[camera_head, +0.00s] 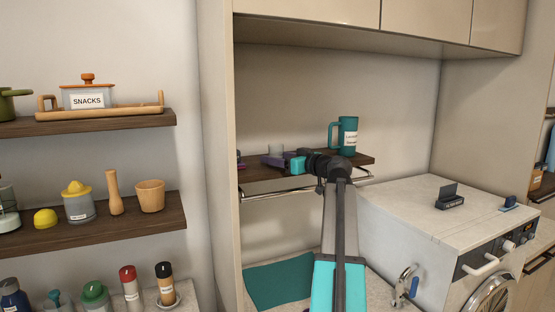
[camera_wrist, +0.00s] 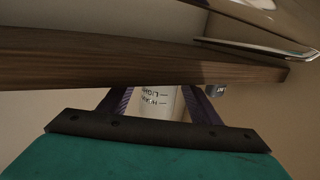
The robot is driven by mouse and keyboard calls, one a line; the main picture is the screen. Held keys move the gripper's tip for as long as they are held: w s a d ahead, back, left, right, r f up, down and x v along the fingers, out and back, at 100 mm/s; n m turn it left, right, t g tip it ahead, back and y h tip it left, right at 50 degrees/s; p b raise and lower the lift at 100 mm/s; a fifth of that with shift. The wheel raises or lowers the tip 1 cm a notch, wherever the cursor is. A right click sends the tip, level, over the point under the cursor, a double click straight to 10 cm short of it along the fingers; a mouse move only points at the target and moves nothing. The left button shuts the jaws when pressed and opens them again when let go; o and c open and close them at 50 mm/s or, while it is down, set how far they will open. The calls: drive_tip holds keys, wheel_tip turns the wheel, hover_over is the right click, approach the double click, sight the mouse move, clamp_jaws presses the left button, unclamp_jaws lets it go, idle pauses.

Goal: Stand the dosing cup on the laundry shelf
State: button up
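The laundry shelf (camera_head: 310,173) is a dark wooden board in the recess; its front edge (camera_wrist: 120,62) crosses the wrist view. A pale dosing cup (camera_head: 276,148) shows at the shelf, partly behind my gripper (camera_head: 270,161). In the wrist view the cup (camera_wrist: 160,101) has dark markings that read upside down, and it stands between the two purple fingers of my gripper (camera_wrist: 159,98). The fingertips are close to its sides; I cannot tell whether they touch it. The cup's base against the shelf is hidden.
A teal jug (camera_head: 346,136) stands on the shelf right of my gripper. A metal rail (camera_head: 290,190) runs along the shelf front. Cabinets (camera_head: 320,12) hang above. A white washing machine (camera_head: 435,225) stands right, and a teal mat (camera_head: 285,283) lies below.

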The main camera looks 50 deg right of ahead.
drive_tip(key=shift+r, duration=0.15)
drive_tip(key=shift+s, duration=0.25)
drive_tip(key=s+b, duration=0.4)
drive_tip(key=s, duration=0.7)
drive_tip(key=shift+s+r, duration=0.25)
drive_tip(key=shift+r, duration=0.05)
drive_tip(key=shift+f, duration=0.1)
idle(0.4)
